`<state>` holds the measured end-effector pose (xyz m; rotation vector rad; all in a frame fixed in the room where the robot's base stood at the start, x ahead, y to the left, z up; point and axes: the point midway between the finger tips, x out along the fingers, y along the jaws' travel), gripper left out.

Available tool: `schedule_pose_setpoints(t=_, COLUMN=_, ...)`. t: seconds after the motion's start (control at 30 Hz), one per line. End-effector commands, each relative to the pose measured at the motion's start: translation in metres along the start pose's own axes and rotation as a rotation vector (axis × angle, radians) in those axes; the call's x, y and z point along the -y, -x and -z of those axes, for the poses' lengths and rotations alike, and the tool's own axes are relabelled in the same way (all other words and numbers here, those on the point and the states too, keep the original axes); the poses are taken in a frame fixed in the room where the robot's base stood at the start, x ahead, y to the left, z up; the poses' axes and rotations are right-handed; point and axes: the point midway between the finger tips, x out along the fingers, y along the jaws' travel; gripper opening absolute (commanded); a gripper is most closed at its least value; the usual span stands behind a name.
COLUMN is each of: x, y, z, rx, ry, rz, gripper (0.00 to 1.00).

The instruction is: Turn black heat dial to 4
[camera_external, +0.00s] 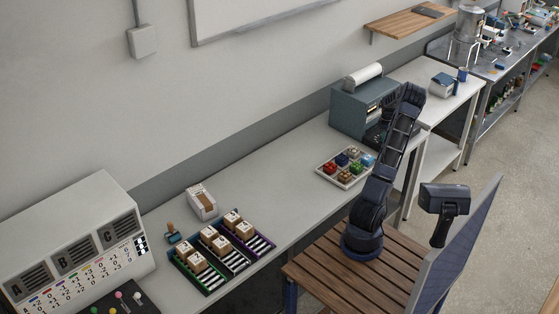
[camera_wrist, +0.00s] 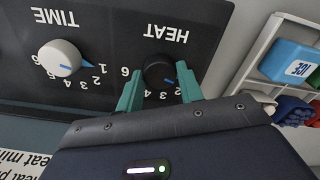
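The black heat dial (camera_wrist: 158,70) shows in the wrist view on a dark panel, under the upside-down word HEAT. My gripper (camera_wrist: 160,76) is open, with one teal finger on each side of the dial. A small gap seems to show beside each finger, though contact is hard to judge. A short blue mark on the dial points to the lower right, near the 2; the exact setting is unclear. Some numbers are hidden by the fingers. In the external view the grey-teal machine (camera_external: 349,107) stands on the bench, and my arm hides its dials.
A white time dial (camera_wrist: 60,58) with a blue pointer sits left of the heat dial, clear of my fingers. A white shelf with a blue ICE box (camera_wrist: 290,62) is at the right. A tray of coloured items (camera_external: 329,178) lies before the machine, close to my arm.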

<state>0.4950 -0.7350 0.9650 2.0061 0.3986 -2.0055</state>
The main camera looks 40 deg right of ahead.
Motion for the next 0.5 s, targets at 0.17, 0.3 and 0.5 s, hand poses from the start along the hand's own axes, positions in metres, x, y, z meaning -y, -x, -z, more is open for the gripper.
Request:
schedule_pose_setpoints(t=0.17, x=-0.0002, y=0.0002, z=0.0001, rx=0.000, ry=-0.001, rz=-0.001, gripper=0.14)
schedule_pose_setpoints(t=0.3, x=-0.0002, y=0.0005, z=0.0007, rx=0.000, ry=-0.014, rz=-0.001, gripper=0.14)
schedule_pose_setpoints(t=0.5, x=-0.0003, y=0.0007, z=0.0010, rx=0.000, ry=-0.088, rz=-0.002, gripper=0.14)
